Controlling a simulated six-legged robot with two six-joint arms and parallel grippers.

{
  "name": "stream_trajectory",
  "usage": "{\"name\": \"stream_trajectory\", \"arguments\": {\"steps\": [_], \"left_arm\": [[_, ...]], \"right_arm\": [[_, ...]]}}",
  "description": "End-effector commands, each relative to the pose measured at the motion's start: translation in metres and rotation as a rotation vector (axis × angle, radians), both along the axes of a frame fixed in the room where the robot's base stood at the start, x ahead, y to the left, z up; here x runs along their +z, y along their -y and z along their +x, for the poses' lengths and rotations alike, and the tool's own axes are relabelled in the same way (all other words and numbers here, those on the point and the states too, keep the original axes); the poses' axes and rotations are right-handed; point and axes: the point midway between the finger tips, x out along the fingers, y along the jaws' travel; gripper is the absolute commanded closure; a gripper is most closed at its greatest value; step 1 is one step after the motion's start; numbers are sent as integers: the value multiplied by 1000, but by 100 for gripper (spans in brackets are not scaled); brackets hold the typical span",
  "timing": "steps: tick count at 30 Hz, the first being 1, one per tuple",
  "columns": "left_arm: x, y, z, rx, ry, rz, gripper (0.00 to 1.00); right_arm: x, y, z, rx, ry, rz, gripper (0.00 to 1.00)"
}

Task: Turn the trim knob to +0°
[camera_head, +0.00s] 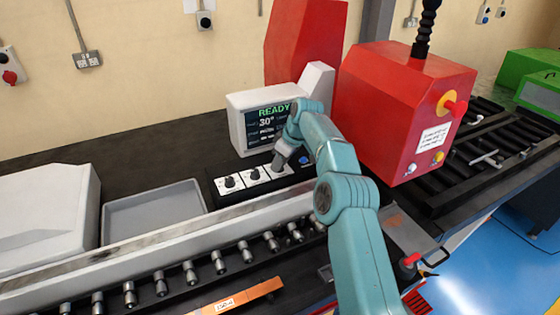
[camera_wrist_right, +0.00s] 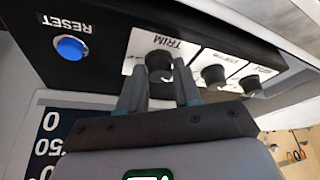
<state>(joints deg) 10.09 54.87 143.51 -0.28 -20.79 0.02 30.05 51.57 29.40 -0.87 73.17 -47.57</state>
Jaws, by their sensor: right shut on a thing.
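The black trim knob (camera_wrist_right: 158,62) is on a white plate marked TRIM in the right wrist view. My right gripper (camera_wrist_right: 160,80) is shut on the knob, one finger on each side. In the head view the right gripper (camera_head: 279,162) comes down onto the right end of the control strip and hides the trim knob. The knob's pointer and its setting cannot be read. The display (camera_head: 268,118) reads READY and 30°; its smaller lines are partly hidden by my arm. My left gripper is not in view.
Two other knobs (camera_head: 230,181) (camera_head: 254,174) sit left of the trim knob. A blue RESET button (camera_wrist_right: 70,47) is beside it. A red machine housing (camera_head: 395,105) stands close to the right of my arm. A grey tray (camera_head: 153,212) and a roller row (camera_head: 190,272) lie left.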

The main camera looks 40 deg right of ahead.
Motion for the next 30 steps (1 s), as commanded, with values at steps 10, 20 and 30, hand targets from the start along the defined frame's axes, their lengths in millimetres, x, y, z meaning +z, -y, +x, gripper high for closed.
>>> {"name": "stream_trajectory", "arguments": {"steps": [10, 20, 30], "left_arm": [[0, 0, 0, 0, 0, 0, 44], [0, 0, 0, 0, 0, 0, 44], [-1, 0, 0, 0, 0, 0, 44]], "right_arm": [[2, 1, 0, 17, 4, -2, 97], [1, 0, 0, 17, 2, -1, 44], [43, 5, -16, 15, 6, -4, 44]]}}
